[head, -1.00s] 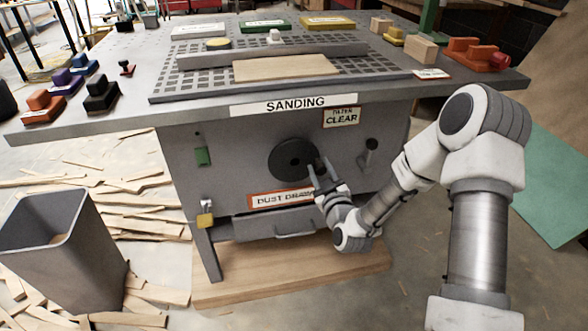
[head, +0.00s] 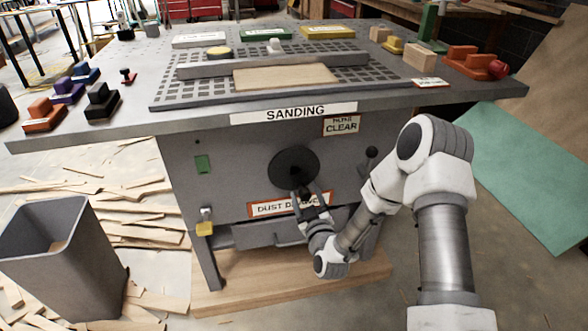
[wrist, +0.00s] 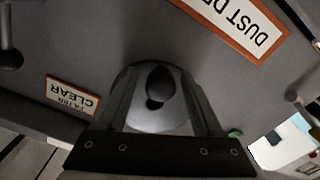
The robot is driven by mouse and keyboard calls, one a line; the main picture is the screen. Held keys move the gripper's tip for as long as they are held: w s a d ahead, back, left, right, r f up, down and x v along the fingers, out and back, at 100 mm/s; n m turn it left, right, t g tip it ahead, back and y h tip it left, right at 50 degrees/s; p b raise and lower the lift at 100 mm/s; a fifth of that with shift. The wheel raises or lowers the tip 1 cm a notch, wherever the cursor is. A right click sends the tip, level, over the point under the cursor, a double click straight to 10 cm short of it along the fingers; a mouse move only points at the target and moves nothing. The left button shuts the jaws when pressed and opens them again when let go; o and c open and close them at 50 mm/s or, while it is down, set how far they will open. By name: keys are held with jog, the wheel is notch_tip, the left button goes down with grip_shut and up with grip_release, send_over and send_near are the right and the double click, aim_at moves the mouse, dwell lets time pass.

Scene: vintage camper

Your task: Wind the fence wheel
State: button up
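The fence wheel (head: 290,162) is a dark round disc on the front panel of the grey sanding table (head: 190,112). Its black crank knob sits near the wheel's lower edge, mostly hidden by my gripper in the head view. In the wrist view the knob (wrist: 159,83) stands between my two fingers, with part of the wheel (wrist: 150,122) grey behind it. My gripper (head: 311,190) is at the bottom of the wheel, its fingers apart on either side of the knob. A gap seems to show beside the knob, so I see no firm clamp.
The dust drawer label (head: 268,208) and drawer (head: 270,234) lie just below the wheel. A small ball-topped lever (head: 371,152) stands right of it, a yellow padlock (head: 205,228) lower left. A grey bin (head: 75,250) and wood scraps are at left.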

dwell(0.4)
jog(key=shift+v, duration=2.5)
jog(key=shift+s+d, duration=0.1)
jog(key=shift+s, duration=0.05)
